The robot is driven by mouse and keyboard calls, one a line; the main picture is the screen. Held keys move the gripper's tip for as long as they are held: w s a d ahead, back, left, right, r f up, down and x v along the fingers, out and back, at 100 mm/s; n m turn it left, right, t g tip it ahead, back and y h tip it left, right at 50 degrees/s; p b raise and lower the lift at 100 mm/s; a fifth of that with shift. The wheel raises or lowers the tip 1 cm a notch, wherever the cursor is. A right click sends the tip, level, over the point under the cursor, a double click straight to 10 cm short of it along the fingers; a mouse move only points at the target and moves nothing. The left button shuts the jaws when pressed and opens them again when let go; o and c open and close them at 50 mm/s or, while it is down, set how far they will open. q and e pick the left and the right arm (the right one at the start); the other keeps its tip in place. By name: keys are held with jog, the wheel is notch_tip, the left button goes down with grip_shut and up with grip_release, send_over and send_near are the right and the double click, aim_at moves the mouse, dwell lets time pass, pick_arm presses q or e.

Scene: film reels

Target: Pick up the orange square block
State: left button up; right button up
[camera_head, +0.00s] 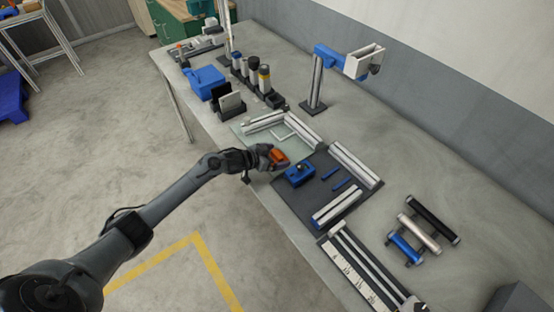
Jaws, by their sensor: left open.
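The orange block (279,157) is small and sits near the table's front edge, just left of a blue block-like part. My left arm comes in from the left, and its left gripper (271,158) is right at the orange block. The gripper is open, with its dark fingers beside the block and covering part of its left side. I cannot tell whether the fingers touch it. My right gripper is not in view.
The blue part (299,174) sits on a dark mat (296,205) with blue pins and grey rails. A blue box (203,80), black holders and a stand with a blue arm (316,85) stand farther back. Rollers (422,230) lie at right. Bare table (385,140) lies behind the mat.

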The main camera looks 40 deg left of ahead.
pick_arm(q)
jog(key=shift+w+d+f, duration=0.1)
jog(key=shift+w+f, duration=0.15)
jog(key=shift+w, duration=0.1)
jog(key=c, duration=1.1)
jog(key=shift+c, duration=0.8)
jog(key=shift+r, duration=0.25)
